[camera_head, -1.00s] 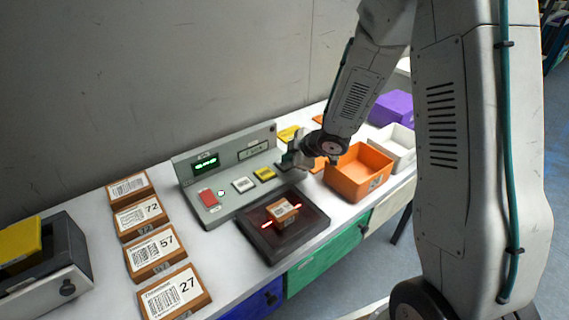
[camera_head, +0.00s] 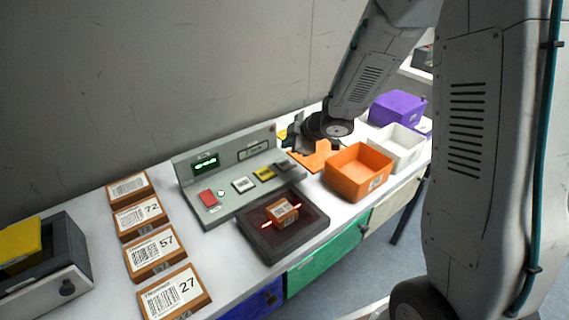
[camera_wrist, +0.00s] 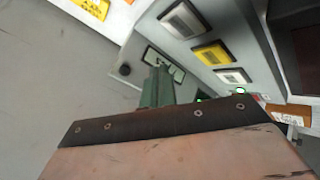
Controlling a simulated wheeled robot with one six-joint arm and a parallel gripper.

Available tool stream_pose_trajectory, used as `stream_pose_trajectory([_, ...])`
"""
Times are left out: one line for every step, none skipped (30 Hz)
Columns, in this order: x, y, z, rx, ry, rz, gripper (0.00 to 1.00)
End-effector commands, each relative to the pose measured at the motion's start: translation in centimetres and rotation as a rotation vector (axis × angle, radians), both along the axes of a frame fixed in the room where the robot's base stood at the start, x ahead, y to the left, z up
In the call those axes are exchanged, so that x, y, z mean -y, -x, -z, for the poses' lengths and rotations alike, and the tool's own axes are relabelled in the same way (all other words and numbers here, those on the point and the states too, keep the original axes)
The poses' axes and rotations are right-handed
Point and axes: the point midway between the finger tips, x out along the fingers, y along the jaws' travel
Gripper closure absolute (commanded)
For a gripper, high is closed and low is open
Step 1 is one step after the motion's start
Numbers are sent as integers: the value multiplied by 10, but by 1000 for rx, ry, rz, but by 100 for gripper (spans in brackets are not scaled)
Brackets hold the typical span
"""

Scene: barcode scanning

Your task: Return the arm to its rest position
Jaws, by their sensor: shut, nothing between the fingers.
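My gripper (camera_head: 297,141) is near the right end of the grey scanner console (camera_head: 184,171), above the table, with nothing held. Its green finger part (camera_wrist: 158,88) shows in the wrist view, partly behind a dark plate, in front of the console panel (camera_wrist: 185,72). The fingers look closed together. My arm reaches in from the upper right of the head view.
An orange bin (camera_head: 356,178), a white bin (camera_head: 398,150) and a purple bin (camera_head: 397,106) stand to the right. Several labelled boxes, such as number 27 (camera_head: 175,292), line the left. A grey machine with a yellow top (camera_head: 45,275) is at far left. The wall is close behind.

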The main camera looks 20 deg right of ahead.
Motion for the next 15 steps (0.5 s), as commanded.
stream_pose_trajectory([0,0,0,0,0,0,100])
stream_pose_trajectory([0,0,0,0,0,0,100])
stream_pose_trajectory([0,0,0,0,0,0,100])
stream_pose_trajectory([0,0,0,0,0,0,100])
stream_pose_trajectory([0,0,0,0,0,0,100])
stream_pose_trajectory([0,0,0,0,0,0,100])
stream_pose_trajectory([0,0,0,0,0,0,100])
stream_pose_trajectory([0,0,0,0,0,0,100])
stream_pose_trajectory([0,0,0,0,0,0,100])
stream_pose_trajectory([0,0,0,0,0,0,100])
stream_pose_trajectory([0,0,0,0,0,0,100])
stream_pose_trajectory([0,0,0,1,-1,1,100])
stream_pose_trajectory([1,0,-1,1,1,4,100])
stream_pose_trajectory([2,0,-3,3,4,12,100])
stream_pose_trajectory([4,0,-7,6,11,30,100])
